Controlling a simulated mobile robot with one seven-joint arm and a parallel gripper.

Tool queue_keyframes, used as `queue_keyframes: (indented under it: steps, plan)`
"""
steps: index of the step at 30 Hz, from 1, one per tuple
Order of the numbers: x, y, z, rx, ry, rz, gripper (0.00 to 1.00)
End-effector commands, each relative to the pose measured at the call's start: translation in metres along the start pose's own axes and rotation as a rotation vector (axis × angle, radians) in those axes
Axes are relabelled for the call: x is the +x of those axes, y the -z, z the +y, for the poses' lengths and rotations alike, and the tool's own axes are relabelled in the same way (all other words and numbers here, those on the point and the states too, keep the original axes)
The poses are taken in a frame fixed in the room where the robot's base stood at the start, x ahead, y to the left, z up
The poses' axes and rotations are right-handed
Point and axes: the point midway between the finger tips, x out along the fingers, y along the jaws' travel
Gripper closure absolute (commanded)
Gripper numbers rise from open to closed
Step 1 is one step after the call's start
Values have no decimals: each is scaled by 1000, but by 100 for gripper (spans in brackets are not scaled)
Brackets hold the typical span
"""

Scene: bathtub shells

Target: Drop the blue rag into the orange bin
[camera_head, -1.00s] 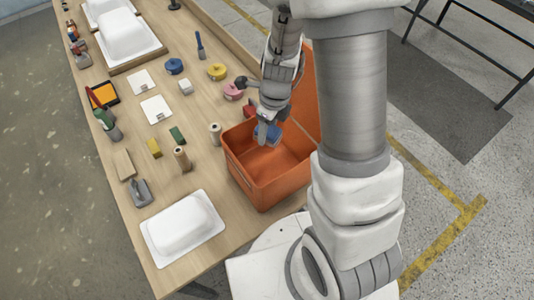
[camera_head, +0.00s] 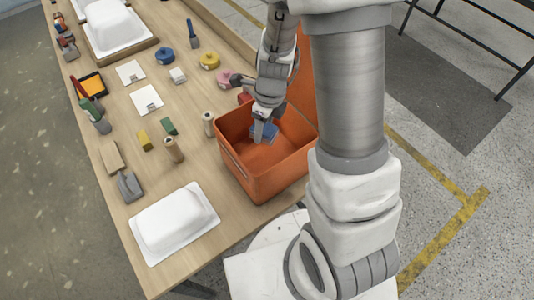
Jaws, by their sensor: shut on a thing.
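The blue rag (camera_head: 269,130) is held in my gripper (camera_head: 263,136), which is shut on it. Both are over the opening of the orange bin (camera_head: 262,179), near its far inner side. The rag appears at or just below the level of the bin's rim; I cannot tell whether it touches the inside. The bin stands on the wooden table at its right edge, and its floor shows as empty. Part of the rag is hidden behind the gripper fingers, and my arm hides the bin's right side.
A white tub shell (camera_head: 173,220) lies at the table's front. Wooden spools (camera_head: 174,150), a trowel (camera_head: 129,186) and tape rolls (camera_head: 209,61) lie left of and beyond the bin. A pink roll (camera_head: 225,77) is close to my gripper.

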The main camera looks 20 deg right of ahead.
Motion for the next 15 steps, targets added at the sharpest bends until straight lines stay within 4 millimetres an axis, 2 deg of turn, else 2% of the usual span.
queue_keyframes:
  steps: [5,6,11,15]
  plan:
    - [-1,0,0,0,0,0,93]
    - [-1,0,0,0,0,0,34]
    - [-1,0,0,0,0,0,6]
    - [-1,0,0,0,0,0,6]
